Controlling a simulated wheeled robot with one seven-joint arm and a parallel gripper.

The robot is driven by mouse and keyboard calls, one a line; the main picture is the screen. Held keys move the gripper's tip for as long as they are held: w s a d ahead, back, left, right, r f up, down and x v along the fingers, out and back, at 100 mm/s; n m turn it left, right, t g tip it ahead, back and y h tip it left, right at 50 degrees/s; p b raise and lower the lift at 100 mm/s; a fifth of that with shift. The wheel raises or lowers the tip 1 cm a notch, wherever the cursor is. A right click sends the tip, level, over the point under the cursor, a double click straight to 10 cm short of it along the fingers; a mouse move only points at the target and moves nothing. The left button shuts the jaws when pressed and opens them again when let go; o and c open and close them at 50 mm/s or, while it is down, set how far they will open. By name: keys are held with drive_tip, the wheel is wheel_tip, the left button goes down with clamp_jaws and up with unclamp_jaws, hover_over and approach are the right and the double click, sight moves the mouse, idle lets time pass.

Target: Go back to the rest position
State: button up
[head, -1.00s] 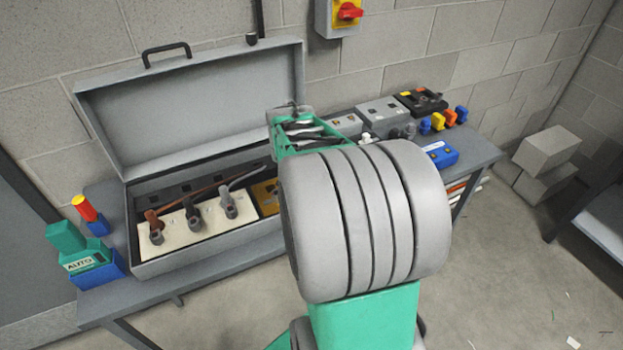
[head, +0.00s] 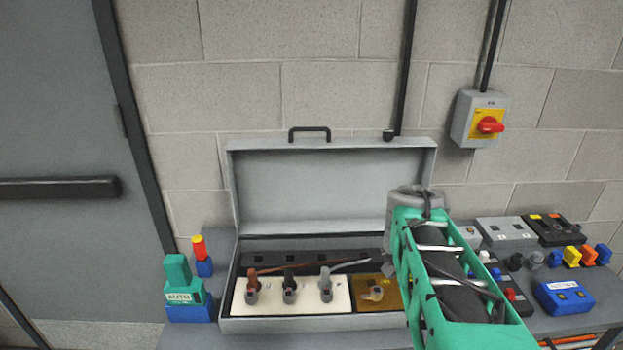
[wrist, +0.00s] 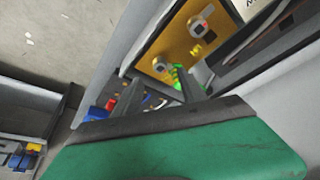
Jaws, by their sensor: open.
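My green arm shows at the lower right of the head view, raised in front of the open grey case (head: 335,190). My gripper's fingers are hidden there. In the wrist view my gripper (wrist: 192,72) shows two dark fingers standing apart with nothing held between them. They are near the yellow-brown panel (wrist: 185,45) with its round grey knobs. That panel also shows in the head view (head: 395,293), partly covered by my arm. A cream panel (head: 262,303) with three levers, one brown, one black and one grey, lies in the case left of it.
A green and blue device (head: 184,290) with a red-and-yellow-topped piece stands left of the case. Right of my arm are grey boxes (head: 507,232), a blue box (head: 563,298) and coloured clips. A red-handled switch box (head: 480,120) is on the wall. A door (head: 55,120) stands left.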

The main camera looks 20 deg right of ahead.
drive_tip(key=s+a+f+n+y, duration=0.2)
drive_tip(key=s+a+f+n, duration=0.1)
drive_tip(key=a+f+n, duration=0.15)
drive_tip(key=a+r+n+t+y, duration=0.1)
drive_tip(key=a+n, duration=0.6)
drive_tip(key=a, duration=1.2)
drive_tip(key=shift+s+a+y, duration=0.3)
drive_tip(key=shift+s+y, duration=0.1)
drive_tip(key=shift+s, duration=0.05)
